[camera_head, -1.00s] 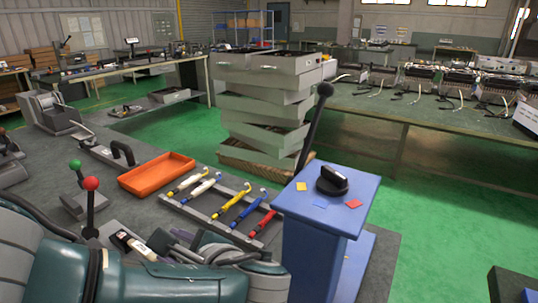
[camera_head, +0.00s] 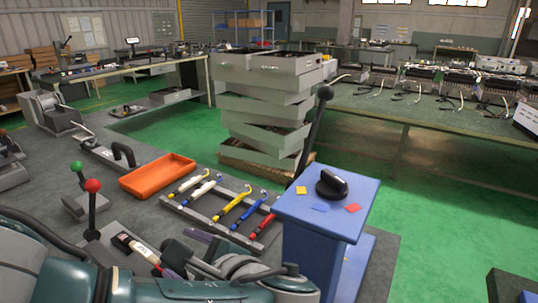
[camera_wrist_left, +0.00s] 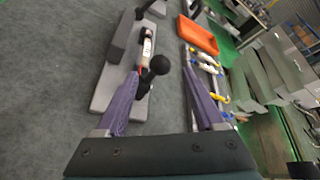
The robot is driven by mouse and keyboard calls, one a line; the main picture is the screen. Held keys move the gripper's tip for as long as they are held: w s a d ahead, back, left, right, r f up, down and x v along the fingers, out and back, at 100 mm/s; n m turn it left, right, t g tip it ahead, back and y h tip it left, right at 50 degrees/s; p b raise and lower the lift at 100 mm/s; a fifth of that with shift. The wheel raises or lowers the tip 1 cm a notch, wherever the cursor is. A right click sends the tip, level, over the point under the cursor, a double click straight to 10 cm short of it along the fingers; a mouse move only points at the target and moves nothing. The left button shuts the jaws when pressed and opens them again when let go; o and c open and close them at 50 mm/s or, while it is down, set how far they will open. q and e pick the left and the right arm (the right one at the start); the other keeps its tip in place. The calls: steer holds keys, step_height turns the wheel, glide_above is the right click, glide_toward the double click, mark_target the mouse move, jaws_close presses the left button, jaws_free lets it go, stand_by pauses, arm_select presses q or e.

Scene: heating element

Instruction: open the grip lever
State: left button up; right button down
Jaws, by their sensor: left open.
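The grip lever (camera_head: 133,243) has a dark handle with a white label and a red end, low on the bench in the head view. In the left wrist view the labelled handle (camera_wrist_left: 147,45) lies along a grey base, with a black ball knob (camera_wrist_left: 159,65) at its near end. My left gripper (camera_head: 185,252) is beside the lever's near end, partly hidden by my arm. In the wrist view its two purple fingers (camera_wrist_left: 158,95) are spread, with the knob between their lines and nothing visibly clamped. I cannot tell if a finger touches it. My right gripper is out of view.
A red-knobbed lever (camera_head: 92,200) and a green-knobbed lever (camera_head: 76,175) stand left. An orange tray (camera_head: 157,177) and a rack of coloured tools (camera_head: 224,212) lie beyond. A blue stand (camera_head: 318,245) with a black knob (camera_head: 332,184) rises on the right.

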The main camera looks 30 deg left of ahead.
arm_select(q)
steer(key=v, duration=0.6)
steer(key=shift+d, duration=0.2)
steer(key=shift+s, duration=0.15)
